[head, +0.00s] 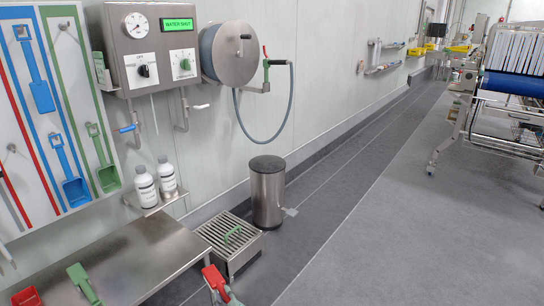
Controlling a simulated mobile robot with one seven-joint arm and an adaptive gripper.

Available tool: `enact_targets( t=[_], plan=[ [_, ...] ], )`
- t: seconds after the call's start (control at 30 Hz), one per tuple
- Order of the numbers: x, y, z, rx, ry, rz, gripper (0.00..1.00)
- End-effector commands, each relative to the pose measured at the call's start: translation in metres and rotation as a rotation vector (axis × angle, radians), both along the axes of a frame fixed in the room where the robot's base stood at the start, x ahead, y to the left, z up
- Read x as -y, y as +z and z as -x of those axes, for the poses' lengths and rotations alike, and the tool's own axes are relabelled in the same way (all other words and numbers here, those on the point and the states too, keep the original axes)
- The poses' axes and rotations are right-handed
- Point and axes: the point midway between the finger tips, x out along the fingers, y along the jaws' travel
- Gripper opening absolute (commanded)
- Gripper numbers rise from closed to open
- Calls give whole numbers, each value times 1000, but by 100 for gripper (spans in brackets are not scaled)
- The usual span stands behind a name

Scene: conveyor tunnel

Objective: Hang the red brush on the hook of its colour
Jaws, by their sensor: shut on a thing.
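A red tool (215,283), cut off by the lower edge, shows at the bottom centre; I cannot tell whether it is the brush or what supports it. Another red piece (27,296) shows at the bottom left corner by the steel table (140,255). The tool board (45,120) on the left wall has red, blue and green outlines. Blue and green tools hang on it. A small dark hook (12,148) shows near its red stripe (20,130); its colour match is unclear. My gripper is not in view.
A green tool (83,283) shows at the table's near side. Two white bottles (146,184) stand on a wall shelf. A floor grate (229,245) with a green tool and a steel bin (267,190) stand along the wall.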

Motion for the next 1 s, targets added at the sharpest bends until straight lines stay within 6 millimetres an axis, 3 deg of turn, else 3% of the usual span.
enact_targets(
  t=[0.03, 0.13, 0.2, 0.33, 0.53, 1.0],
  plan=[
    [29, -11, 4, -4, -63, 3, 0],
    [77, -29, 16, -2, -179, 4, 0],
    [104, -38, 25, 3, -247, 0, 0],
    [136, -49, 41, 14, -336, -8, 0],
    [154, -54, 52, 24, -391, -16, 0],
    [155, -54, 52, 25, -393, -16, 0]
  ],
)
